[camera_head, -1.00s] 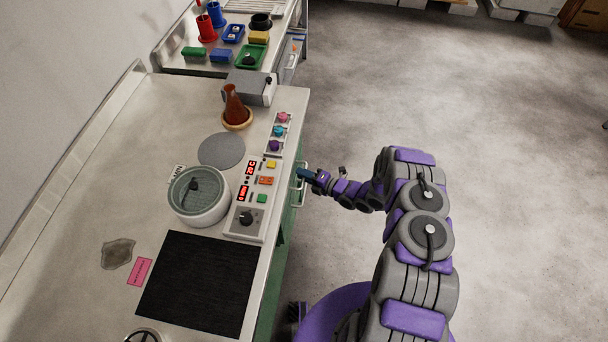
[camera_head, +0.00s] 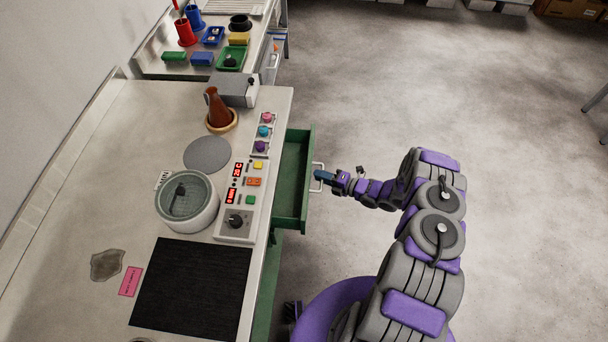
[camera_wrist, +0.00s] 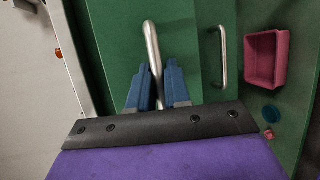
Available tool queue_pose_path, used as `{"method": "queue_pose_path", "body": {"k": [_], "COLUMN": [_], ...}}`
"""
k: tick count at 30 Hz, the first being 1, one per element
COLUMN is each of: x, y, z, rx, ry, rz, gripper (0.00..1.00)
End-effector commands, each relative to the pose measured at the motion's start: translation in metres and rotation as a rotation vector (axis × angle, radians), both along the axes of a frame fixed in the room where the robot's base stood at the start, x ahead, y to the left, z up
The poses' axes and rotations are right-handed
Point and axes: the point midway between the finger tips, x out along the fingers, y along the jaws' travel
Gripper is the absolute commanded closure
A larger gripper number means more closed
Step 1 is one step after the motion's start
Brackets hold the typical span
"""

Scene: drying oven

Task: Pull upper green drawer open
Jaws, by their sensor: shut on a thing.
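The upper green drawer (camera_head: 293,180) stands pulled out from the bench's right side in the head view, and its visible inside looks empty. Its metal handle (camera_head: 317,177) is on the drawer front. My gripper (camera_head: 322,175) is at this handle. In the wrist view the blue fingers of my gripper (camera_wrist: 158,88) are on either side of the upper drawer's handle (camera_wrist: 153,50), shut on it. The green drawer front (camera_wrist: 120,60) fills the area behind the fingers.
A second metal handle (camera_wrist: 220,57) shows right of my gripper in the wrist view, with a pink bin (camera_wrist: 266,59) beyond it. The bench top (camera_head: 100,200) holds a control panel (camera_head: 243,200), a round pot (camera_head: 187,203) and a black mat (camera_head: 190,287). The floor (camera_head: 440,90) to the right is clear.

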Motion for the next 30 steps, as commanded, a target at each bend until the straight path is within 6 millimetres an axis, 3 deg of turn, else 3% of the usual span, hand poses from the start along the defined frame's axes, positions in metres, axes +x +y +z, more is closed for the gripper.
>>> {"method": "queue_pose_path", "body": {"k": [6, 12, 19, 30], "x": [-0.011, -0.017, -0.021, -0.022], "y": [-0.053, -0.083, -0.102, -0.105], "z": [-0.004, -0.004, -0.004, -0.004], "rx": [-0.006, -0.004, -0.004, -0.003], "ry": [0.003, 0.006, 0.005, 0.006], "rz": [-0.003, -0.001, 0.002, 0.002], "gripper": [1.0, 1.0, 1.0, 1.0]}}
